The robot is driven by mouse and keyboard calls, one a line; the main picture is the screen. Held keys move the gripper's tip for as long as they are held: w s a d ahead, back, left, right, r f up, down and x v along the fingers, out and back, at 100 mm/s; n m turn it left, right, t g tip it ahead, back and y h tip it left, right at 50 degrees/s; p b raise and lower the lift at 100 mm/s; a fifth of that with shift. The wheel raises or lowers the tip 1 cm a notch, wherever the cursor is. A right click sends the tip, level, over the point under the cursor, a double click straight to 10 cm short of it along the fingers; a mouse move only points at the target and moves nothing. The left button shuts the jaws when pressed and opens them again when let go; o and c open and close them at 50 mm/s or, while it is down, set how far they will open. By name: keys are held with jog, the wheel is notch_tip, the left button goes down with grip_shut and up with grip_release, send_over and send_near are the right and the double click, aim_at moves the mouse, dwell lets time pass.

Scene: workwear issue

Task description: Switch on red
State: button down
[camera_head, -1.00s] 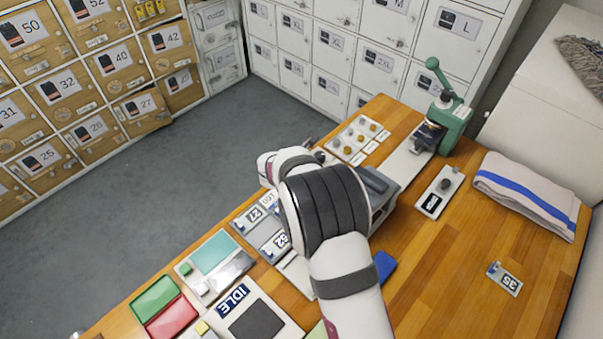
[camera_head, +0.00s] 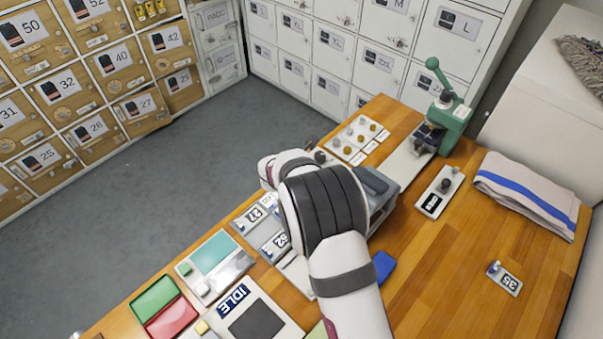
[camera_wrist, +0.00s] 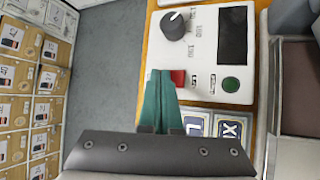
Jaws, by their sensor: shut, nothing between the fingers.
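In the wrist view a white control panel (camera_wrist: 209,25) carries a dark knob (camera_wrist: 176,26), a black display (camera_wrist: 232,36), a red switch (camera_wrist: 179,77) and a round green button (camera_wrist: 231,85). My gripper (camera_wrist: 160,73) has teal fingers closed together with nothing between them. Its tips are just left of the red switch and partly overlap the panel's left edge in the picture. I cannot tell whether they touch the switch. The display looks dark.
In the head view, green (camera_head: 155,299) and red (camera_head: 172,318) pads lie at the lower left. A green press (camera_head: 450,125), a folded towel (camera_head: 527,195) and a tag 35 (camera_head: 505,279) are on the wooden table (camera_head: 450,265).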

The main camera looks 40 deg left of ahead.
jog(key=shift+d+f, duration=0.2)
jog(key=shift+f, duration=0.45)
dwell(0.6)
jog(key=shift+s+r, duration=0.1)
jog(key=shift+r, duration=0.05)
jog(key=shift+s+r, duration=0.1)
jog(key=shift+r, duration=0.2)
jog(key=shift+a+r, duration=0.25)
jog(key=shift+r, duration=1.05)
jog(key=shift+a+r, duration=0.25)
jog(key=shift+r, duration=1.15)
